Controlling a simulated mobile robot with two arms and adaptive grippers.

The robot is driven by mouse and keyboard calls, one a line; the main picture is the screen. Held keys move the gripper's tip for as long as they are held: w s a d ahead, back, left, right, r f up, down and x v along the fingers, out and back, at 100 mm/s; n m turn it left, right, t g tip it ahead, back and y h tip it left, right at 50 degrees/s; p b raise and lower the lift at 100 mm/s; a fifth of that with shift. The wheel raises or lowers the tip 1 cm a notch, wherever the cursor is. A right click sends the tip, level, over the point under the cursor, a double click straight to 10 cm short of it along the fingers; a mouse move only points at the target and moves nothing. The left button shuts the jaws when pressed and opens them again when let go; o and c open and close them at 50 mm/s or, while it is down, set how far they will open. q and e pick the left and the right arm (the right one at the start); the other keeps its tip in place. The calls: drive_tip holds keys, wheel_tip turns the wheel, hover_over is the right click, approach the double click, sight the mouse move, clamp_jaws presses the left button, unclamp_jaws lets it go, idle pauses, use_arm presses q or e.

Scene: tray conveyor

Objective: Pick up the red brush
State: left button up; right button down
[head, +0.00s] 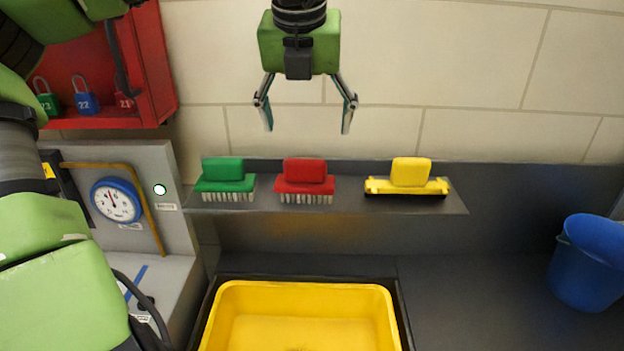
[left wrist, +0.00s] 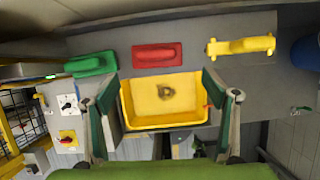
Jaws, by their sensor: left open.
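The red brush (head: 305,179) sits bristles down on a dark shelf (head: 330,203), between a green brush (head: 225,181) and a yellow squeegee-like tool (head: 408,178). My left gripper (head: 307,130) is open and empty, pointing down. In the head view it appears above the red brush, with a clear gap and its fingers to either side of the brush's line. In the left wrist view the red brush (left wrist: 156,55) lies beyond the open fingertips, near the middle at the top. My right gripper is not in view.
A yellow tray (head: 300,288) stands below the shelf. A red cabinet with padlocks (head: 86,101) and a grey panel with a blue-rimmed gauge (head: 117,200) are at left. A blue bucket (head: 588,265) is at right. A tiled wall backs the shelf.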

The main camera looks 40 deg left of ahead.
sight(304, 160)
use_arm(q)
drive_tip(key=p+x, duration=0.1)
drive_tip(key=x, duration=0.6)
drive_tip(key=shift+r+p, duration=0.1)
drive_tip(key=shift+p, duration=0.25)
drive_tip(key=p+x, duration=0.1)
drive_tip(key=x, duration=0.1)
drive_tip(key=a+p+x, duration=0.1)
drive_tip(key=x, duration=0.1)
drive_tip(key=shift+s, duration=0.2)
drive_tip(key=shift+w+f, duration=0.1)
drive_tip(key=shift+f, duration=0.25)
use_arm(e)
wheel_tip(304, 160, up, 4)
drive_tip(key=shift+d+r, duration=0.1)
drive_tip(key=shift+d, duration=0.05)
use_arm(q)
drive_tip(key=shift+d, duration=0.1)
drive_tip(key=c, duration=1.2)
